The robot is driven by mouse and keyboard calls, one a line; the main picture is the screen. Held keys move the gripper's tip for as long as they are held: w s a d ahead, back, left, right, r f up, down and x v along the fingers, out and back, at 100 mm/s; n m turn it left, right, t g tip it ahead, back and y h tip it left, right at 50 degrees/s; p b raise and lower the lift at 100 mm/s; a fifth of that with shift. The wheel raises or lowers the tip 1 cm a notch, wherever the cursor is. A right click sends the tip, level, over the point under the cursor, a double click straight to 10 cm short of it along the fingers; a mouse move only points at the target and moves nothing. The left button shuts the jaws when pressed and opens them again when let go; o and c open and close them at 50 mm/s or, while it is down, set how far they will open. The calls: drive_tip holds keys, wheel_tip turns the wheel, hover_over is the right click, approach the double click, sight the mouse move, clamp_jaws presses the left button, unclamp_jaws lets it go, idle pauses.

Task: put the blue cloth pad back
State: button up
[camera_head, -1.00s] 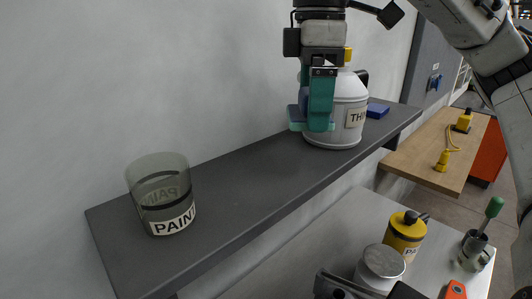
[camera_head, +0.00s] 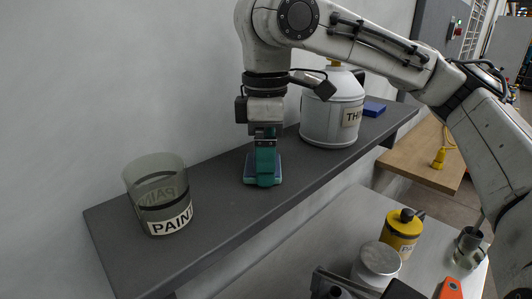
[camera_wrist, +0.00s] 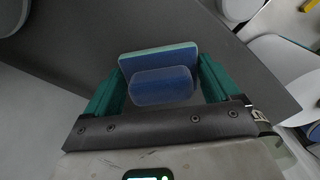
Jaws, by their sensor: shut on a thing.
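My gripper (camera_head: 263,168) points down over the middle of the grey shelf (camera_head: 220,205), between the glass paint jar and the white canister. Its teal fingers are shut on the blue cloth pad (camera_head: 249,166), which is mostly hidden behind them in the head view. In the wrist view the pad (camera_wrist: 150,58) sits between the two fingers (camera_wrist: 162,88), with a rounded blue part nearest the palm. The pad is low at the shelf; I cannot tell whether it touches it.
The glass paint jar (camera_head: 158,196) stands at the shelf's left end. The white canister (camera_head: 331,114) stands to the right, with a blue block (camera_head: 374,108) beyond it. Below is a table with a yellow can (camera_head: 401,233) and a lidded tin (camera_head: 377,264). Shelf between jar and gripper is clear.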

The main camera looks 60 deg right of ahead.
drive_tip(key=o, duration=1.1)
drive_tip(key=shift+f, duration=0.1)
drive_tip(key=shift+c, duration=0.2)
wheel_tip(320, 180, up, 12)
